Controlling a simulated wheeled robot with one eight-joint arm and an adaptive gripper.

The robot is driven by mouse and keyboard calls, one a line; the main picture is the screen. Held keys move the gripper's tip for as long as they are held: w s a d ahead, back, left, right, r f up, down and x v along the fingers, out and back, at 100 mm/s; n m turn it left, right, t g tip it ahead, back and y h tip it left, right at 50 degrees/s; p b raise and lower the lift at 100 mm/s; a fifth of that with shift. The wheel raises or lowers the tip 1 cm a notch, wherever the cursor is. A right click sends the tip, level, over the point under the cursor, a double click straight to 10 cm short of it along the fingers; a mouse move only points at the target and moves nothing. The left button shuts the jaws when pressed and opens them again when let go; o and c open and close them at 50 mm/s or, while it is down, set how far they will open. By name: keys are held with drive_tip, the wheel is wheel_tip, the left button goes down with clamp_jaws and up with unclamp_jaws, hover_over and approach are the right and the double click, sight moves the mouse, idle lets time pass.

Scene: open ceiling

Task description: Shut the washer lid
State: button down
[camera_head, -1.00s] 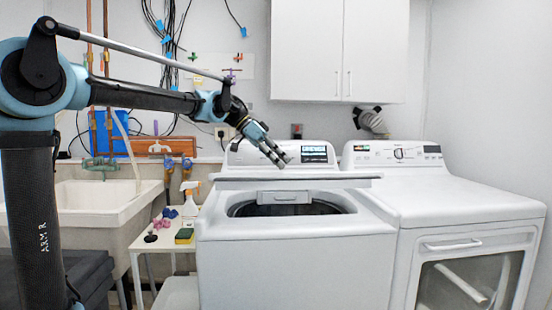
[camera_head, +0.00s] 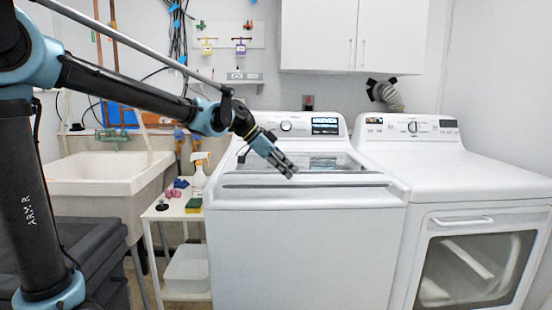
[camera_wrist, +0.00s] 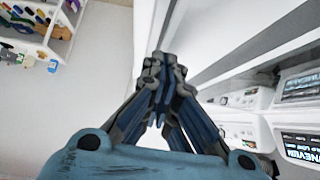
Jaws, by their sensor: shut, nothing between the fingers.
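The white top-load washer (camera_head: 305,255) stands in the middle of the head view. Its lid (camera_head: 345,181), with a glass window (camera_head: 330,162), lies low and nearly flat over the top. The drum opening is hidden under it. A thin dark line shows along the lid's front edge, and I cannot tell if the lid is fully seated. My gripper (camera_head: 291,171) is shut and empty, tilted downward, with its fingertips at the lid near the front edge. I cannot tell whether they touch it. In the wrist view the fingertips (camera_wrist: 160,62) are together.
A white dryer (camera_head: 460,190) stands close on the right. On the left are a sink (camera_head: 105,185) and a small white table (camera_head: 178,212) with a spray bottle (camera_head: 199,175) and a sponge. White cabinets (camera_head: 350,35) hang above. The space in front of the washer is clear.

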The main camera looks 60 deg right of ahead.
drive_tip(key=shift+a+f, duration=0.3)
drive_tip(key=shift+f, duration=0.25)
drive_tip(key=shift+d+r, duration=0.1)
drive_tip(key=shift+r, duration=0.4)
drive_tip(key=r, duration=0.4)
drive_tip(key=shift+w+r, duration=0.2)
drive_tip(key=shift+w, duration=0.05)
drive_tip(key=v, duration=0.9)
drive_tip(key=shift+r, duration=0.2)
drive_tip(key=shift+w+d, duration=0.1)
